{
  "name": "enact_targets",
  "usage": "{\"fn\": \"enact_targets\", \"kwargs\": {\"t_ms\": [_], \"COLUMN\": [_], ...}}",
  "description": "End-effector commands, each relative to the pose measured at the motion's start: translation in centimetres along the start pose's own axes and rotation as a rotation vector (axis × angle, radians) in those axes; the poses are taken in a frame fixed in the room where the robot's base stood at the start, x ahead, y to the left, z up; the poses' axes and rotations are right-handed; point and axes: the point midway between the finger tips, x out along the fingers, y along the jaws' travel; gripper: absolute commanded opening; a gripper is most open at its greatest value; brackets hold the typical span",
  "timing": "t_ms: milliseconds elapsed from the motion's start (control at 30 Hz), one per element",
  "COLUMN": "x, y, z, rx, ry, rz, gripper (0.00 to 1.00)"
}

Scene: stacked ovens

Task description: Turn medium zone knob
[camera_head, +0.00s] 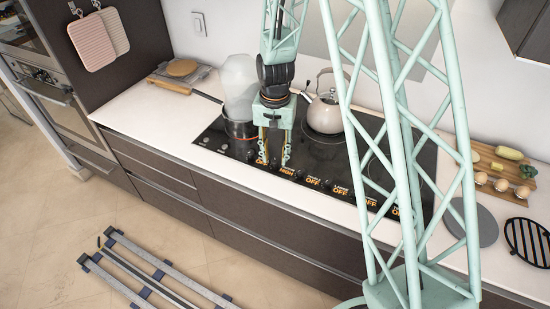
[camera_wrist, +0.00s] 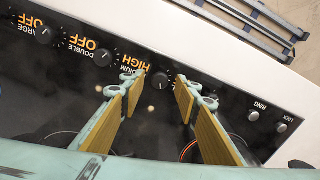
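The medium zone knob (camera_wrist: 160,81) is a small dark round knob on the black cooktop (camera_wrist: 35,100). In the wrist view its label, upside down, reads MEDIUM and HIGH in orange. My gripper (camera_wrist: 160,90) is open, with its two yellow-padded fingers on either side of the knob in the picture. A gap shows between each fingertip and the knob. In the head view my gripper (camera_head: 273,164) points down over the cooktop's front edge, by the orange labels, and the knob cannot be made out clearly there.
The double zone knob (camera_wrist: 103,58) and large zone knob (camera_wrist: 43,35) sit to the left in the wrist view, both labelled OFF. A pot (camera_head: 240,129) with a whitish plume above it stands left of my gripper. A kettle (camera_head: 325,116) stands to its right.

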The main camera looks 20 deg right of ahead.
Motion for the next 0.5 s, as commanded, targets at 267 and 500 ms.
{"fn": "enact_targets", "kwargs": {"t_ms": [267, 500], "x": [1.06, 1.10], "y": [0.00, 0.00], "z": [0.00, -0.01], "rx": [0.000, 0.000], "ry": [0.000, 0.001], "rz": [0.000, 0.000], "gripper": [0.30, 0.30]}}
